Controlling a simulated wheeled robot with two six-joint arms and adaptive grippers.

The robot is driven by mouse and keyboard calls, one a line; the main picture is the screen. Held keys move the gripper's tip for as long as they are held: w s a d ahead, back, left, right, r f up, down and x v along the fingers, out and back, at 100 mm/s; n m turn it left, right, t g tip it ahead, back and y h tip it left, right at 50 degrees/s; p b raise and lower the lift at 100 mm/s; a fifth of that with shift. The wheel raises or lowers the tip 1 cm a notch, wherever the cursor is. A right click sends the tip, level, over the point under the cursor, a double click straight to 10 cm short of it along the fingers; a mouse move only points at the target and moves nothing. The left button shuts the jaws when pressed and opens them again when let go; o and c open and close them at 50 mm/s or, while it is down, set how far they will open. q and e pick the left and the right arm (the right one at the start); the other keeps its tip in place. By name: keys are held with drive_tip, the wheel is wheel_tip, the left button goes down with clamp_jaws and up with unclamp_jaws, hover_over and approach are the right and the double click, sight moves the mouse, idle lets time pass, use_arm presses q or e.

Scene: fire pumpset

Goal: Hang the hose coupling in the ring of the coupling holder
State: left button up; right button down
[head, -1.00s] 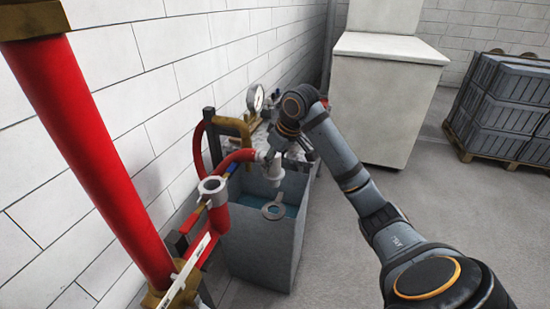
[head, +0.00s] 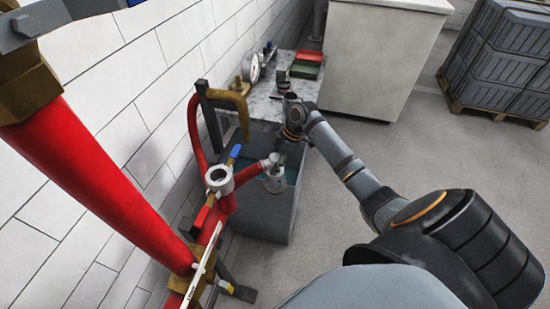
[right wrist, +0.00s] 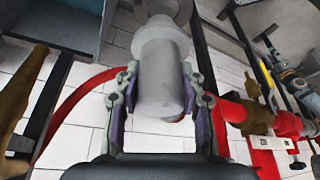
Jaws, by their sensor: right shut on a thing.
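The hose coupling (head: 275,182) is a pale grey metal piece with a red hose joined at its side. My right gripper (head: 282,158) is shut on it, above the open grey bin. In the right wrist view the coupling (right wrist: 162,80) fills the gap between the two jaws (right wrist: 160,100). A pale thick ring (head: 219,179) stands left of the coupling, apart from it, on a red part. I cannot tell whether it is the holder's ring. A flat grey ring seen earlier below the gripper is now hidden or merged with the coupling. My left gripper is not in view.
The grey bin (head: 262,215) holds bluish water. A thick red pipe (head: 105,185) crosses the left side. A brass bent pipe (head: 232,100), a blue handle (head: 234,155) and a gauge (head: 252,68) stand near the wall.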

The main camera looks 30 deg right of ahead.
drive_tip(key=shift+r, duration=0.1)
drive_tip(key=shift+s+r, duration=0.1)
drive_tip(key=shift+s+f, duration=0.15)
drive_tip(key=shift+f, duration=0.35)
drive_tip(key=shift+f+b, duration=1.3)
drive_tip(key=shift+f, duration=0.75)
drive_tip(key=shift+f+b, duration=0.8)
drive_tip(key=shift+f, duration=0.6)
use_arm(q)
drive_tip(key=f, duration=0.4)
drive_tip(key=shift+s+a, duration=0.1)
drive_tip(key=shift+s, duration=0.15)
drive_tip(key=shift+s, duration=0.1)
